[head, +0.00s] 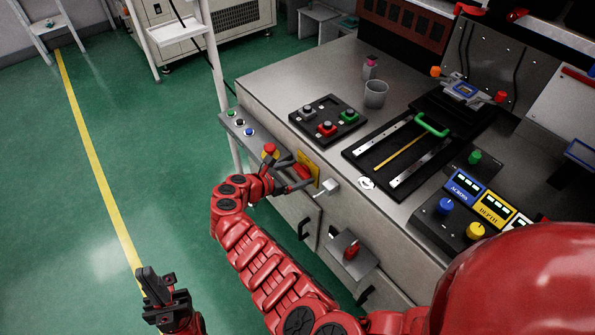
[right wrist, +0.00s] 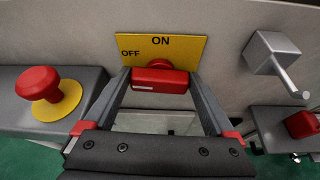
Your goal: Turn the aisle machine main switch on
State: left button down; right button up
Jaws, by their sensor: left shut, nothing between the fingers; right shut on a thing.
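The main switch is a red rotary handle (right wrist: 159,80) on a yellow plate (right wrist: 187,48) marked OFF at its left and ON at its top. In the right wrist view the handle lies crosswise, with a white mark toward its left end. My right gripper (head: 292,174) is shut on this handle, one finger at each end. The handle (head: 303,171) and plate (head: 309,158) also show on the bench's front face in the head view, partly covered by the fingers. My left gripper (head: 152,284) is shut and empty over the floor at the lower left.
A red mushroom button (right wrist: 38,84) is left of the switch. A grey lever (right wrist: 276,60) sticks out at its right, with another red switch (head: 351,250) lower down. The bench top holds a button panel (head: 327,119) and a cup (head: 375,94). Green floor at left is open.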

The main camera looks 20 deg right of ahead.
jog(key=shift+s+d+r+m+t+p, duration=0.15)
jog(key=shift+m+t+p, duration=0.2)
jog(key=shift+p, duration=0.2)
jog(key=shift+m+t, duration=0.35)
jog(key=shift+m, duration=0.3)
jog(key=shift+s+f+m+t, duration=0.15)
jog(key=shift+f+m+t, duration=0.2)
jog(key=shift+m+t, duration=0.25)
jog(key=shift+f+m+y+b, duration=0.2)
jog(key=shift+m+y+b, duration=0.1)
jog(key=shift+m+b, duration=0.4)
jog(key=m+t+b, duration=0.1)
jog(key=m+b, duration=0.1)
jog(key=b, duration=0.2)
jog(key=m+t+b, duration=0.1)
jog(key=m+b, duration=0.1)
jog(key=b, duration=0.2)
jog(key=f+m+t+h+b, duration=0.1)
jog(key=m+t+b, duration=0.1)
jog(key=b, duration=0.3)
jog(key=shift+s+m, duration=0.25)
jog(key=shift+m, duration=0.35)
jog(key=shift+d+r+m+b, duration=0.1)
jog(key=shift+r+m+b, duration=0.1)
jog(key=shift+m+b, duration=0.7)
jog(key=shift+n, duration=0.3)
